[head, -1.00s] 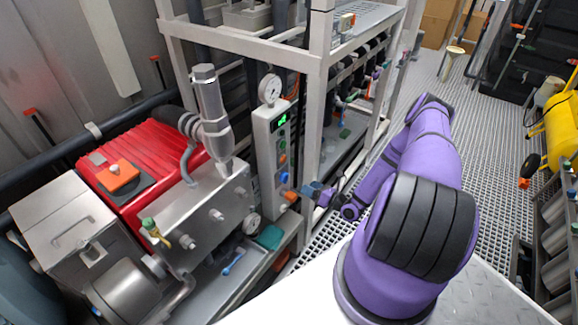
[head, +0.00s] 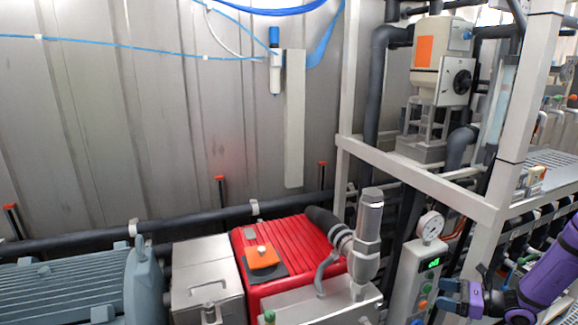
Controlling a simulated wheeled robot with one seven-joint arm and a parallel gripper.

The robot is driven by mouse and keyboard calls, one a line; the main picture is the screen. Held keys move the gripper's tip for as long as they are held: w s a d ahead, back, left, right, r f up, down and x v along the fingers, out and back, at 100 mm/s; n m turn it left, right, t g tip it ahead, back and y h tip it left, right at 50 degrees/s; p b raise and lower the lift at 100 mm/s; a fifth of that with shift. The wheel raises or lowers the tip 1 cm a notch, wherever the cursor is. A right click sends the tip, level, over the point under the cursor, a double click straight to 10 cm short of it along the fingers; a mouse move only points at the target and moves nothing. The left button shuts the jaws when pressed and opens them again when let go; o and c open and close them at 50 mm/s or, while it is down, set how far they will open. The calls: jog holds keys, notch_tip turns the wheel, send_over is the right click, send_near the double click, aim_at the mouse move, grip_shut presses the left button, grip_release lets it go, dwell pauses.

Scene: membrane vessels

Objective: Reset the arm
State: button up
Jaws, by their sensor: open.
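My gripper (head: 450,299) is at the lower right of the head view, at the end of my purple arm. Its jaws are open and point left, and nothing shows between them. The control box (head: 413,277) with a green display stands just to the left of the gripper. I cannot tell whether the fingertips touch the box. The rest of my arm runs off the right edge of the view.
A red machine cover (head: 318,256), a steel cylinder (head: 367,233) and a steel box (head: 207,272) fill the lower middle. A gauge (head: 430,226) tops the control box. A pale frame (head: 430,178) stands behind the gripper. A grey motor (head: 75,290) is lower left.

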jog(key=s+a+r+n+g+h, duration=0.25)
jog(key=a+r+n, duration=0.2)
jog(key=r, duration=0.45)
jog(key=s+a+r+n+g+h, duration=0.25)
jog(key=a+r+n, duration=0.2)
jog(key=r, duration=0.45)
jog(key=s+a+r+n+g+h, duration=0.1)
jog(key=s+a+r+n+g, duration=0.4)
jog(key=r, duration=0.5)
jog(key=s+r+n+t+h, duration=0.3)
jog(key=s+r+n+h, duration=0.1)
jog(key=s+r, duration=0.3)
jog(key=s+a+r+n+t+h, duration=0.1)
jog(key=s+r+n+t+h, duration=0.2)
jog(key=s, duration=0.9)
notch_tip(320, 180, up, 5)
jog(key=n, duration=0.3)
jog(key=shift+s+a+f+t+h, duration=0.2)
jog(key=shift+t+h, duration=0.2)
